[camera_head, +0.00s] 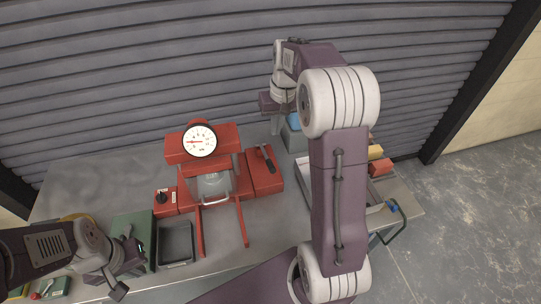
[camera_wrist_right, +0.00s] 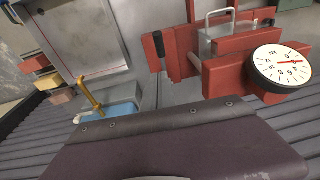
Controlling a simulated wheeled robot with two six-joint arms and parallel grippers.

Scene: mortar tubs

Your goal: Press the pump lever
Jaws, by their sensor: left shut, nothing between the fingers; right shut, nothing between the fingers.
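The red press (camera_head: 202,155) stands on the grey bench with a round white gauge (camera_head: 199,141) on its front. The pump lever (camera_head: 265,157) is a black handle on the red block at the press's right side. It also shows in the right wrist view (camera_wrist_right: 161,46), clear of my gripper. My right gripper (camera_head: 276,127) is shut and empty, behind and just right of the lever, apart from it. Its fingertips are hard to make out in the wrist view. My left gripper (camera_head: 133,262) is shut and empty at the bench's front left, away from the press.
A blue-topped tub (camera_head: 294,122) is by my right gripper. Red and yellow blocks (camera_head: 379,167) lie at the right. A ribbed grey shutter (camera_head: 130,70) closes the back.

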